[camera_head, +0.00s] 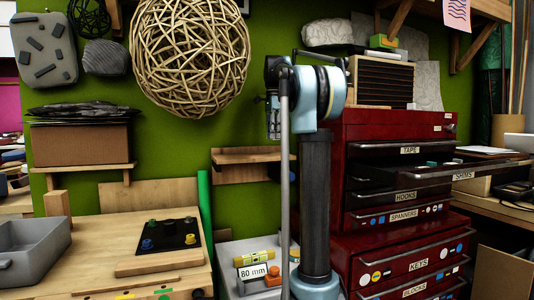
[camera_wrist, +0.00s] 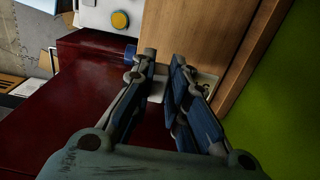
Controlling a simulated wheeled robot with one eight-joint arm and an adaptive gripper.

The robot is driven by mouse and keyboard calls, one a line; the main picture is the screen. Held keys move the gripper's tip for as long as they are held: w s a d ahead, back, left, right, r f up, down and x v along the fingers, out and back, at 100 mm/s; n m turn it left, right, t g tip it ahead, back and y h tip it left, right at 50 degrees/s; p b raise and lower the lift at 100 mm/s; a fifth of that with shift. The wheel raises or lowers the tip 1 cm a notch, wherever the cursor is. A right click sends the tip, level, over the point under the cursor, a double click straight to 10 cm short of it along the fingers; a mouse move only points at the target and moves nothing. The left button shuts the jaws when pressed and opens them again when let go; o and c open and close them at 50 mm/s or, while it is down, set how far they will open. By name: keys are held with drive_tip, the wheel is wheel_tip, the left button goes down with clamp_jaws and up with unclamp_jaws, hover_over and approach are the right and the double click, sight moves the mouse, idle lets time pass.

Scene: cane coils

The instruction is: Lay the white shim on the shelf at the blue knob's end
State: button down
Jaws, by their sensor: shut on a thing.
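In the wrist view my gripper (camera_wrist: 161,60) has its two blue-padded fingers close together. A pale piece (camera_wrist: 157,88), which looks like the white shim, shows between them, mostly hidden by the fingers. A blue knob (camera_wrist: 130,53) is just left of the left fingertip, and a yellow knob (camera_wrist: 120,20) sits on a white face above it. In the head view a bare wooden shelf (camera_head: 246,157) hangs on the green wall. A black panel (camera_head: 166,236) on the bench also carries small blue and yellow knobs.
A red drawer cabinet (camera_head: 400,133) stands right of my arm, with a drawer pulled out. A woven cane ball (camera_head: 190,55) hangs at upper left.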

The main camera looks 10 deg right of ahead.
sight(273, 156)
drive_tip(key=shift+a+f, duration=0.1)
drive_tip(key=shift+f, duration=3.2)
drive_tip(key=c, duration=1.6)
unclamp_jaws()
drive_tip(key=shift+o, duration=0.2)
wheel_tip(273, 156, up, 12)
drive_tip(key=shift+r, duration=0.1)
